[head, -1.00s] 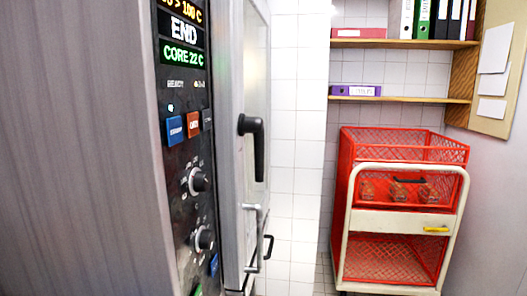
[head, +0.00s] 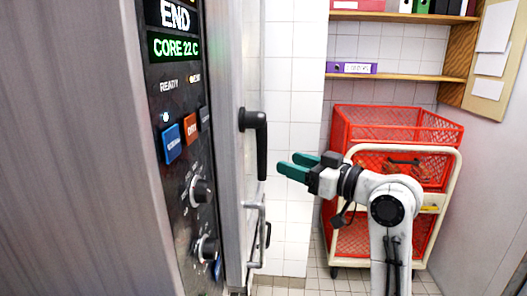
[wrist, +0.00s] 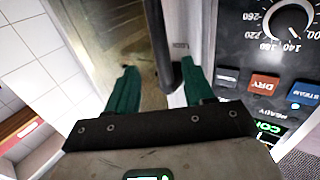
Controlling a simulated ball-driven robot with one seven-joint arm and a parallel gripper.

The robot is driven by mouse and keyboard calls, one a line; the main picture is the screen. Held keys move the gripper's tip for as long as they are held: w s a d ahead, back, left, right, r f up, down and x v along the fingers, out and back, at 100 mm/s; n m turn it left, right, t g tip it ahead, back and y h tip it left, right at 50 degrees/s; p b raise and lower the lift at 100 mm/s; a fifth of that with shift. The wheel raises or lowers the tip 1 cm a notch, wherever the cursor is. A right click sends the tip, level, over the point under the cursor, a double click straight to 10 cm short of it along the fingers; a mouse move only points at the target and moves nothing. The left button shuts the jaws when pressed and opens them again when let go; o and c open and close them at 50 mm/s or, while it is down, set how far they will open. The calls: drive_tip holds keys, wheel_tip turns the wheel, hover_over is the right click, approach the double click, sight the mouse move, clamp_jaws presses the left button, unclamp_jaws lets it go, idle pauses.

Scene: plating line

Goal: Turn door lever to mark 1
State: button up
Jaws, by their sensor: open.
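The black door lever (head: 261,145) hangs down on the edge of the oven door, right of the control panel, in the head view. My gripper (head: 288,162) has green fingers and is to the right of the lever, apart from it in the picture. In the wrist view the lever (wrist: 159,40) shows as a dark bar between and beyond the two open green fingers (wrist: 161,75). I see nothing held. A small label (wrist: 181,45) beside the lever is too small to read surely. I cannot make out mark 1.
The control panel (head: 180,100) with buttons and knobs is left of the lever. A lower grey handle (head: 256,235) is below it. A red mesh cart (head: 400,125) stands behind my arm. Shelves (head: 400,77) hang on the tiled wall.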

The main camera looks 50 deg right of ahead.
sight(266, 155)
drive_tip(key=w, duration=0.2)
drive_tip(key=w+p, duration=0.1)
drive_tip(key=w, duration=0.2)
drive_tip(key=w+p, duration=0.1)
drive_tip(key=w, duration=0.2)
drive_tip(key=shift+w+a, duration=0.25)
drive_tip(key=shift+a, duration=0.1)
drive_tip(key=shift+w+a+f, duration=0.1)
drive_tip(key=shift+w, duration=0.5)
drive_tip(key=shift+c, duration=0.3)
clamp_jaws()
